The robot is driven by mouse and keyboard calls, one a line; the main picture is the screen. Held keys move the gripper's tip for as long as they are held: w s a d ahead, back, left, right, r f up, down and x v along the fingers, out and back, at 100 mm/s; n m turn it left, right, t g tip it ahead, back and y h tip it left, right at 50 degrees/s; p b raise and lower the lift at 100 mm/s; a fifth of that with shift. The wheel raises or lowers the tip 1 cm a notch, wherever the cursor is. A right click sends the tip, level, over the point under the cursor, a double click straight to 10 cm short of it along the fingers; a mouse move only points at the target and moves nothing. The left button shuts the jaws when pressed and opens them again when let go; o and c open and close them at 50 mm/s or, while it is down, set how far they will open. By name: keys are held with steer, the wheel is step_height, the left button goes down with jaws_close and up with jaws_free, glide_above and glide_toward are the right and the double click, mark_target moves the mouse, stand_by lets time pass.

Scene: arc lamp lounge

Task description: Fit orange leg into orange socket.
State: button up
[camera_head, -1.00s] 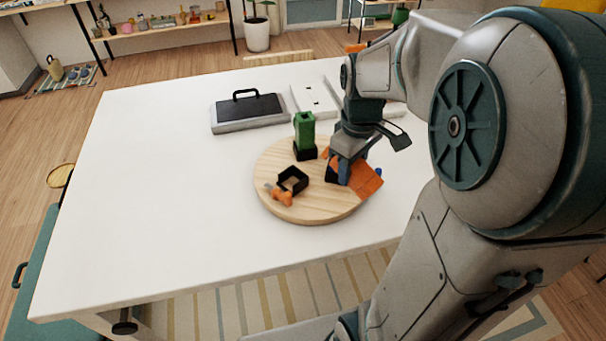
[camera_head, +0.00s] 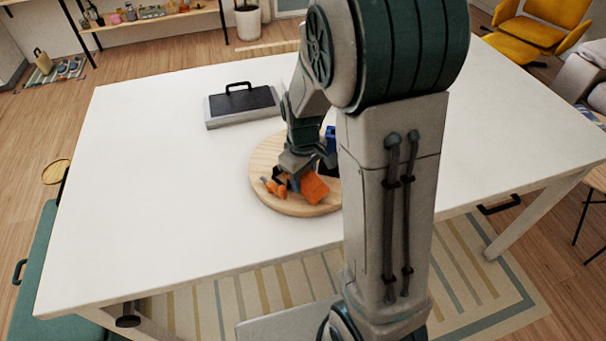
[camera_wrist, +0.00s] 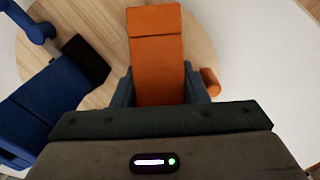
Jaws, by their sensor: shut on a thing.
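My gripper (camera_head: 293,180) is shut on the orange leg (camera_head: 314,189), a blocky orange piece, over the front left of the round wooden board. The wrist view shows the leg (camera_wrist: 157,65) between the two fingers (camera_wrist: 160,96). The orange socket is a black square holder (camera_head: 278,173) with an orange knob (camera_head: 273,187). It is mostly hidden under my gripper and the leg; its knob (camera_wrist: 210,82) shows right of the leg in the wrist view. I cannot tell whether the leg is inside the socket.
A grey case with a black handle (camera_head: 240,104) stands behind. The white table's left side is clear.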

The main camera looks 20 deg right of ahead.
steer(key=shift+f, duration=0.2)
steer(key=o, duration=1.2)
steer(key=shift+r, duration=0.1)
